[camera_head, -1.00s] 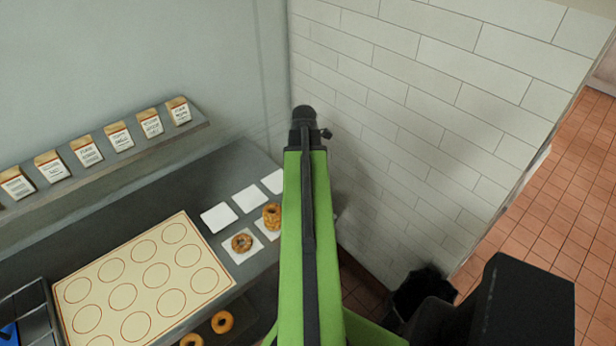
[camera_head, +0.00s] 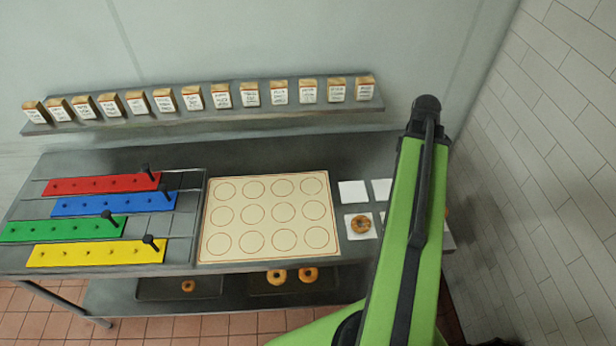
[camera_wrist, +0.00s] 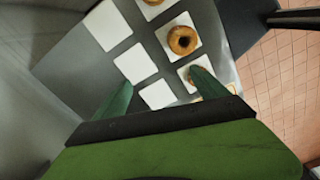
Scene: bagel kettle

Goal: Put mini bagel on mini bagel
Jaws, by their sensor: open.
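In the wrist view, a brown mini bagel (camera_wrist: 183,40) sits on a white square, its hole facing up. Another mini bagel (camera_wrist: 153,2) is cut off at the top edge. In the head view, one mini bagel (camera_head: 361,225) lies on a white square at the table's right part, and a brown edge (camera_head: 446,213) shows just right of my arm. My gripper (camera_wrist: 160,77) is open and empty, its two green fingers apart over the white squares. The right finger partly covers a square beside the bagel; a brownish bit shows near it. In the head view my arm hides the gripper.
A mat with circles (camera_head: 212,249) lies left of the squares, then coloured bars (camera_head: 90,185) with black knobs. Bagels (camera_head: 308,275) rest on trays below. A shelf (camera_head: 200,119) with labelled bags is above the table. A tiled wall (camera_head: 560,200) stands close at right.

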